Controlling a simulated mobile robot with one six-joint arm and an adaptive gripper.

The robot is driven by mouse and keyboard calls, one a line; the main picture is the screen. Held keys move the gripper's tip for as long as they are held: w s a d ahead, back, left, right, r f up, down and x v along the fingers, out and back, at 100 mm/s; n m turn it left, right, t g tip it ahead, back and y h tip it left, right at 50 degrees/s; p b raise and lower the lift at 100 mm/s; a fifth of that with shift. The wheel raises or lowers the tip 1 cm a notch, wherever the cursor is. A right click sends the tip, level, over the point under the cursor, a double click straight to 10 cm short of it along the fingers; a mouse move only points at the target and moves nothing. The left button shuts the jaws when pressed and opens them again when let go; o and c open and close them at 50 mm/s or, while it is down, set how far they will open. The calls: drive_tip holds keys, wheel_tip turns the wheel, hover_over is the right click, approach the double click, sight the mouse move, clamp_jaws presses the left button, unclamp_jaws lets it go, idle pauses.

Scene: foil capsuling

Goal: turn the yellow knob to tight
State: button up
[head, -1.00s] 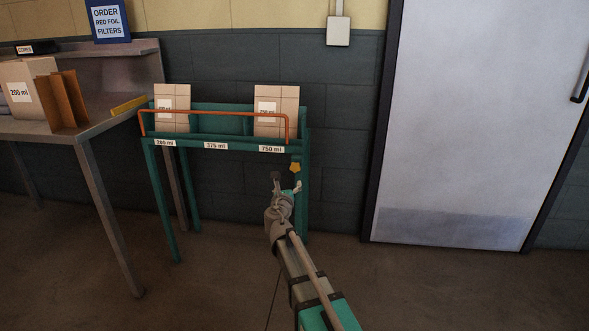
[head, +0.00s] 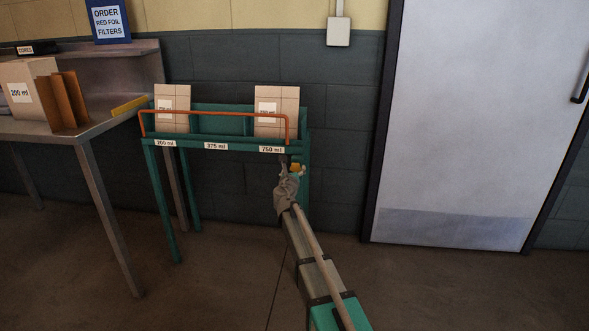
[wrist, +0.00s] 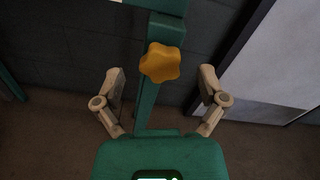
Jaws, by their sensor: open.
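The yellow knob (wrist: 161,63) is a lobed, star-shaped knob on the green upright (wrist: 147,105) of the rack. In the wrist view it sits a little above the middle, beyond my fingertips. My gripper (wrist: 164,78) is open, with one finger on each side of the upright and nothing between them that it grips. In the head view my gripper (head: 291,168) is at the rack's right leg, just below the 750 ml label, and the knob (head: 296,168) is partly hidden by it. I cannot tell how tight the knob is.
The green rack (head: 222,143) has an orange rail (head: 215,113) and holds two cartons, one at the left (head: 172,97) and one at the right (head: 275,97). A metal table (head: 98,128) stands to the left. A pale door (head: 470,120) is at the right. The floor in front is clear.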

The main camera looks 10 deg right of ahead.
drive_tip(key=shift+x, duration=1.15)
drive_tip(key=c, duration=1.2)
drive_tip(key=shift+o, duration=0.2)
